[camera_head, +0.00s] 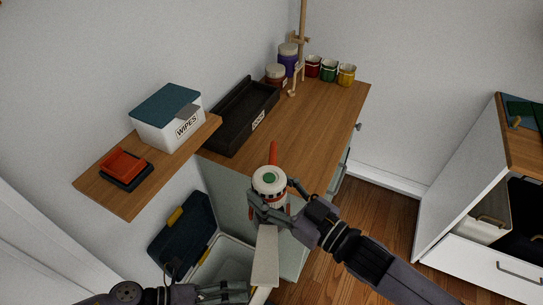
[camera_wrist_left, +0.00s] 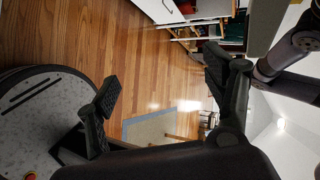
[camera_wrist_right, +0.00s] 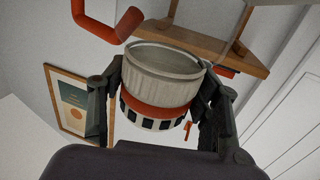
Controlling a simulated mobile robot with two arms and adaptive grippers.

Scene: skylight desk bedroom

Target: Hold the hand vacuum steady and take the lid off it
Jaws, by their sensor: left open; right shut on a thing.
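The hand vacuum (camera_head: 269,182) is in my right gripper (camera_head: 272,212), with its round white top and green button facing up. The right wrist view shows its pale round cup (camera_wrist_right: 160,75), orange ring and dark vents between the fingers of the right gripper (camera_wrist_right: 160,110). A bent orange handle (camera_wrist_right: 112,22) shows there, and in the head view (camera_head: 273,152). A long pale piece (camera_head: 265,257) extends below the held body; I cannot tell which part is the lid. My left gripper (camera_head: 225,291) is open and empty, left of this piece; its fingers also show in the left wrist view (camera_wrist_left: 160,88).
The wooden desk (camera_head: 325,105) carries a black tray (camera_head: 233,128), jars and mugs (camera_head: 346,75). A wall shelf (camera_head: 125,205) holds a wipes box (camera_head: 168,116) and an orange tray (camera_head: 124,163). An open bin (camera_head: 222,262) is below. A white cabinet stands right.

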